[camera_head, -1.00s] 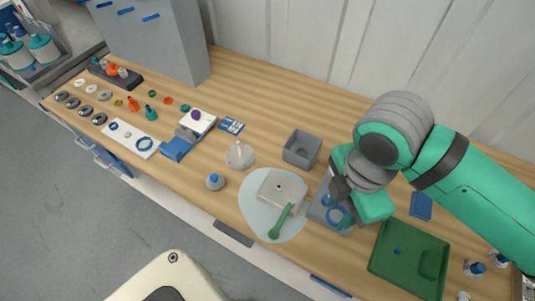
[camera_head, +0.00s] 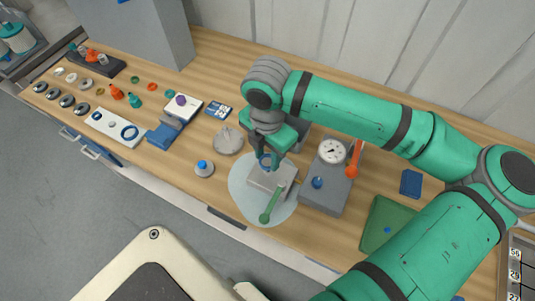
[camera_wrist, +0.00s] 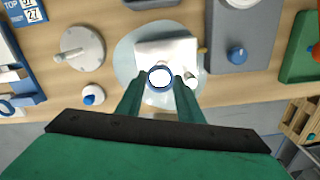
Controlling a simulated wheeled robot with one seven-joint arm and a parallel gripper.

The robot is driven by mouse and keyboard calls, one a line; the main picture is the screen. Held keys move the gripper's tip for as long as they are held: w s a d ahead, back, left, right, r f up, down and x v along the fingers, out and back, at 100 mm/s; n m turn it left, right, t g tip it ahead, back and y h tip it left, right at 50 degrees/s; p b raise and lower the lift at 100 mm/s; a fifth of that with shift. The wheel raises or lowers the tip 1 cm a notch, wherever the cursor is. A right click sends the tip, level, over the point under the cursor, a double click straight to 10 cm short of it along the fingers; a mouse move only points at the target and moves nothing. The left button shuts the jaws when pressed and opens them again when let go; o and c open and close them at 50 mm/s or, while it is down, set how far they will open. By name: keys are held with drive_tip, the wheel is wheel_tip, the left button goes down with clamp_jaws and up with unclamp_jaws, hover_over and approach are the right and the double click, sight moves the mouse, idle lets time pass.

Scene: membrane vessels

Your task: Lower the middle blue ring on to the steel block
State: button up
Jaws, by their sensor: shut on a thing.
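My gripper (camera_wrist: 160,84) is shut on a blue ring (camera_wrist: 160,77), held between its two green fingertips. The ring also shows in the head view (camera_head: 266,161), partly hidden by the gripper. The steel block (camera_head: 283,178) lies on a pale round mat (camera_head: 240,187); in the wrist view the block (camera_wrist: 180,47) is just beyond and below the ring. The ring appears over the block's near part; I cannot tell whether they touch.
A grey gauge stand (camera_head: 318,199) with a dial stands close right of the block. A grey disc with a post (camera_head: 228,141) and a blue-topped weight (camera_head: 203,168) stand to the left. A green tray (camera_head: 376,235) is farther right.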

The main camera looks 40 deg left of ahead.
drive_tip(key=shift+w+d+f, duration=0.15)
drive_tip(key=shift+w+f, duration=0.05)
drive_tip(key=shift+f, duration=2.5)
drive_tip(key=o, duration=1.1)
drive_tip(key=shift+c, duration=0.2)
